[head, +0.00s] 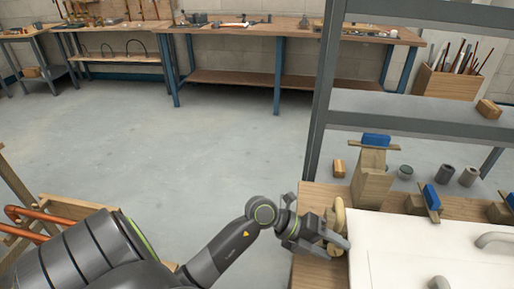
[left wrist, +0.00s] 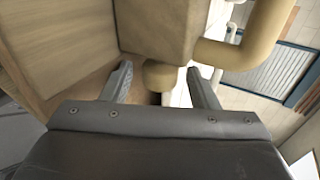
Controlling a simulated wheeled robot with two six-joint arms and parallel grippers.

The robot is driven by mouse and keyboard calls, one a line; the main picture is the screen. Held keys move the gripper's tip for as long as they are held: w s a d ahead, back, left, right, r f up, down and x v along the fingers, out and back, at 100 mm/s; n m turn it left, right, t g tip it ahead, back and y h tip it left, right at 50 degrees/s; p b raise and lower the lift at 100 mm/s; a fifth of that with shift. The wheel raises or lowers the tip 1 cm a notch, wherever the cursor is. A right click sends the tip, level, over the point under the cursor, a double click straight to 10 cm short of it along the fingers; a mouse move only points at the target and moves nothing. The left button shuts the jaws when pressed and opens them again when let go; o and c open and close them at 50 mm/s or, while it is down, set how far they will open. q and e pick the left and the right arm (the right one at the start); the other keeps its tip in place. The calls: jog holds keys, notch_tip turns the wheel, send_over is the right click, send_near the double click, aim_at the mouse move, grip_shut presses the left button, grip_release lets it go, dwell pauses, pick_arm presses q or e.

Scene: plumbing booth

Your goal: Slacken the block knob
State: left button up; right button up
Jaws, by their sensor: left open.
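In the left wrist view a tan, rounded knob (left wrist: 159,76) sticks out from a wooden block (left wrist: 158,28). My left gripper (left wrist: 162,84) is open, with one finger on each side of the knob; a gap shows on both sides, though contact deeper in is hard to judge. In the head view my left gripper (head: 337,244) is at the bench's near left corner, beside a tan curved piece (head: 340,214). The knob itself cannot be made out there, as the gripper covers that spot. My right gripper is not in view.
A wooden bench (head: 314,272) carries a white panel (head: 415,255) and wooden blocks with blue-handled pieces (head: 376,140). A tan bent pipe (left wrist: 262,35) runs close to the right finger. A grey metal shelf frame (head: 322,100) stands behind.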

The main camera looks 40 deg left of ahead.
pick_arm(q)
jog(key=y+p, duration=0.1)
jog(key=g+y+p, duration=0.1)
jog(key=shift+w+d+r+g+y, duration=0.1)
jog(key=shift+d+r+g+y, duration=0.05)
jog(key=shift+r+g+y, duration=0.2)
jog(key=p+v, duration=0.2)
jog(key=v, duration=1.5)
jog(key=w+a+f+n+t+b, duration=0.6)
jog(key=w+f+n+t, duration=0.3)
jog(key=f+n+t, duration=0.4)
jog(key=s+a+f+n+g+y+b, duration=0.1)
jog(key=s+a+f+n+y, duration=0.1)
jog(key=f, duration=0.5)
jog(key=s+a+f+n+g+y+b, duration=0.1)
jog(key=s+a+f+n+y, duration=0.1)
jog(key=f+n+y, duration=0.3)
jog(key=s+a+f+n+g+y+b, duration=0.1)
jog(key=s+a+f+n+g+y, duration=0.1)
jog(key=f+n, duration=0.4)
notch_tip(320, 180, down, 4)
jog(key=a+y, duration=0.1)
jog(key=a, duration=0.1)
jog(key=shift+a, duration=0.4)
jog(key=shift+r+y, duration=0.15)
jog(key=shift+y, duration=0.1)
